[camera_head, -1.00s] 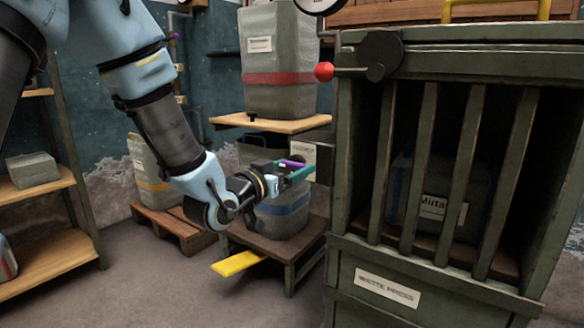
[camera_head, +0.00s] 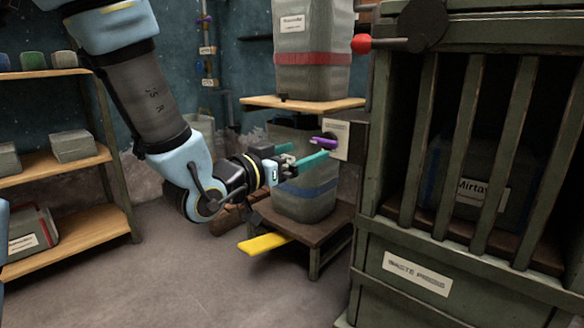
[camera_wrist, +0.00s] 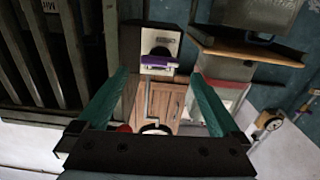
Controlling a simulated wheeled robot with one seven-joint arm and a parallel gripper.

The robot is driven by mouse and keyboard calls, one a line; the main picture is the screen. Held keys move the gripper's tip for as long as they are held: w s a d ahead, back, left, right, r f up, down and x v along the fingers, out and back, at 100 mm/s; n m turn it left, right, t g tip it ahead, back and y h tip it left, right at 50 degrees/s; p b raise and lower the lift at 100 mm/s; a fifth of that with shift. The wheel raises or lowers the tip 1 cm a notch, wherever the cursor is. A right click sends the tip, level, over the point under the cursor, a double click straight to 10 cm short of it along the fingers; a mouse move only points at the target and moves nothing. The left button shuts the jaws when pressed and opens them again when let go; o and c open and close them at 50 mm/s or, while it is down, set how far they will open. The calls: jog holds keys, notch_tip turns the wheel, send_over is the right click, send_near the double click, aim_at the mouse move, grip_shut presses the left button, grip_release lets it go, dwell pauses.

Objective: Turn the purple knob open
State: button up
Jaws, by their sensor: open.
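The purple knob (camera_head: 324,143) sits on a pale plate (camera_head: 337,135) beside the stand with the grey bins. It also shows in the wrist view (camera_wrist: 155,60), above the middle, as a flat purple bar on a dark round base. My gripper (camera_head: 299,158) has teal fingers spread apart with nothing between them. In the wrist view, the fingers (camera_wrist: 160,77) point toward the plate, and the knob appears between the directions of their tips. The gripper looks short of the knob and apart from it; the exact distance is hard to tell.
A green barred waste press (camera_head: 440,262) with a red-ended lever (camera_head: 361,44) stands at right. Grey bins sit on the upper shelf (camera_head: 302,103) and lower stand. A yellow pedal (camera_head: 265,243) sticks out below. Wooden shelves (camera_head: 70,236) stand left. Floor in front is clear.

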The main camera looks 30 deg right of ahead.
jog(key=shift+a+f+b, duration=0.3)
jog(key=shift+a+b, duration=0.05)
jog(key=shift+b, duration=2.65)
jog(key=b+v, duration=0.1)
jog(key=b, duration=0.4)
jog(key=shift+s+a+r, duration=0.15)
jog(key=shift+a+r, duration=0.05)
jog(key=shift+a, duration=0.15)
